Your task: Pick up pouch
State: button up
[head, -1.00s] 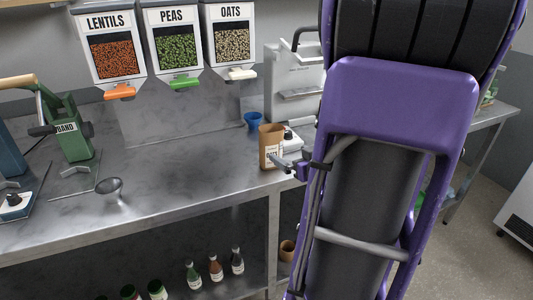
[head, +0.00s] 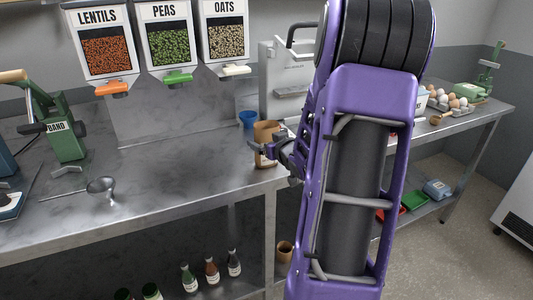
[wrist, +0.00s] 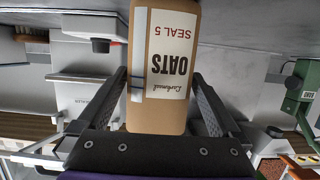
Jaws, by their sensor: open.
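The pouch (head: 267,133) is a brown kraft bag standing upright on the steel counter, near its front right edge. In the wrist view the pouch (wrist: 172,112) appears upside down, with a white label reading "OATS" and "SEAL 5". My gripper (head: 262,154) is at the pouch, its fingers reaching in from the right. In the wrist view my gripper (wrist: 163,85) is open, with one dark finger on each side of the pouch. I cannot tell whether either finger touches it. The arm hides part of the counter to the right.
A blue cup (head: 248,119) stands just behind the pouch. A grey machine (head: 287,85) is at the back. Lentils, peas and oats dispensers (head: 170,45) hang above the counter. A metal scoop (head: 102,187) lies to the left. The counter (head: 170,180) between scoop and pouch is clear.

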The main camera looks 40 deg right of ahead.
jog(key=x, duration=0.3)
jog(key=shift+w+f, duration=0.2)
jog(key=shift+w, duration=0.05)
